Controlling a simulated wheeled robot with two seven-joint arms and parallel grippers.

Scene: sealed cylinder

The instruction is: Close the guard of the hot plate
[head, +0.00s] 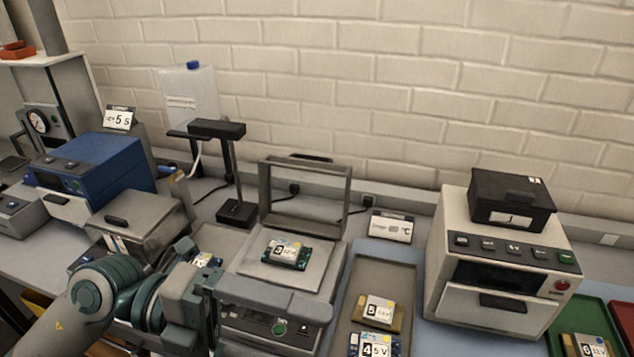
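The hot plate (256,270) stands at the middle front of the bench, with a control panel on its front. Its guard (264,197), a grey rectangular frame with a dark handle on top, stands raised at the back of the plate. A green circuit board (301,265) with a white label lies on the plate. My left gripper (318,303) reaches in from the left, in front of the plate and apart from the guard, and hides part of the panel. Its fingers overlap in this view, so I cannot tell whether it is open. My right gripper is out of view.
A tray (386,275) with labelled boards lies to the right, beside a white oven-like device (440,262) bearing a black box (512,190). A black stand (238,213) is behind left. A grey lidded box (150,214) and a blue device (110,165) stand left.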

